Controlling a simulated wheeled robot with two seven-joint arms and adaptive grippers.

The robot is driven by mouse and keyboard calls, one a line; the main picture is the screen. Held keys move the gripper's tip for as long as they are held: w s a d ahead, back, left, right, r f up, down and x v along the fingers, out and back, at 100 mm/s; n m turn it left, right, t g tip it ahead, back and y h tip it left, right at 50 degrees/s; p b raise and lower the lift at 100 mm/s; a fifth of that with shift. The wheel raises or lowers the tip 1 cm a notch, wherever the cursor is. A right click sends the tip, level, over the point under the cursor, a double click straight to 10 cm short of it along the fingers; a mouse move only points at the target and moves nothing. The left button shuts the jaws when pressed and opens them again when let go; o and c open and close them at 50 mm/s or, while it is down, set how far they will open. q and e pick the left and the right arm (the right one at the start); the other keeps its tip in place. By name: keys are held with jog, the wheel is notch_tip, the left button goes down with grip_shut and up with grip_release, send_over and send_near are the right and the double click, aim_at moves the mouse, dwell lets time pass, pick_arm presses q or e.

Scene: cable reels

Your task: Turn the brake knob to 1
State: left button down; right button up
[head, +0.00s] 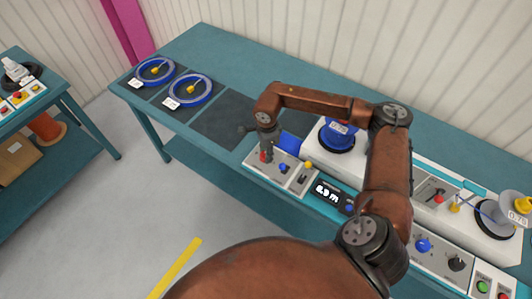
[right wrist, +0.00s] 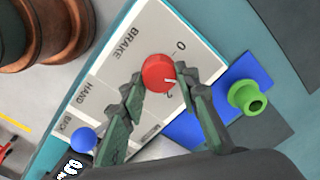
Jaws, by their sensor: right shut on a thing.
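The red brake knob (right wrist: 158,72) is on a pale panel (right wrist: 117,62) marked BRAKE. The numbers 0 and 2 show beside it; no 1 can be read, and a finger covers part of that side. A white mark on the knob points towards the right finger, close to the 2. My right gripper (right wrist: 161,78) is shut on the knob, one finger on each side. In the head view my right gripper (head: 266,141) reaches down onto the panel, and the red knob (head: 263,156) shows only partly. My left gripper is not in view.
Two blue reels (head: 190,90) sit on mats at the bench's left. The bench (head: 205,45) is clear behind.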

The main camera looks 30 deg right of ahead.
jog(key=o, duration=1.2)
jog(key=shift+c, duration=0.2)
notch_tip(320, 180, up, 12)
jog(key=shift+s, duration=0.2)
